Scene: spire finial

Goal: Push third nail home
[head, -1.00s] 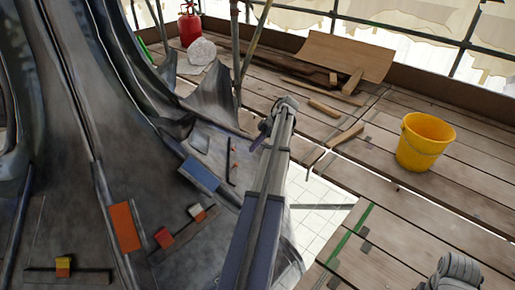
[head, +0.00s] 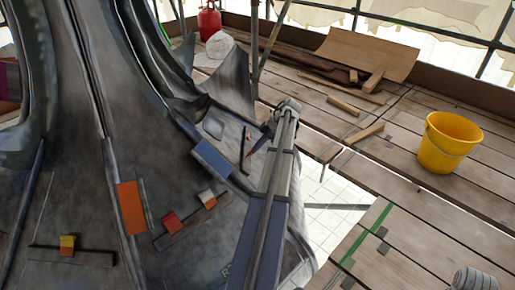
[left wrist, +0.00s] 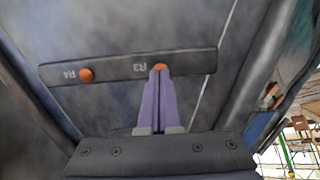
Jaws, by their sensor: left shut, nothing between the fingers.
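A dark strip (left wrist: 120,68) lies on the grey metal sheet in the left wrist view, with marks that read R4 and R3. One orange nail head (left wrist: 86,75) sits beside R4. Another orange nail head (left wrist: 160,67) is at R3, partly covered by my fingertips. My left gripper (left wrist: 160,73) is shut and empty, its purple fingers pointing at the R3 nail. Contact and how far the nail stands out cannot be told. In the head view my left gripper (head: 264,138) is beside the small dark strip (head: 243,150). My right gripper is not in view.
The curved grey spire sheet (head: 85,130) fills the left, with orange (head: 131,207) and blue (head: 212,159) blocks on it. Plank decking holds a yellow bucket (head: 447,143), loose wood offcuts (head: 345,105) and a red canister (head: 209,20). A gap (head: 330,200) separates spire and decking.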

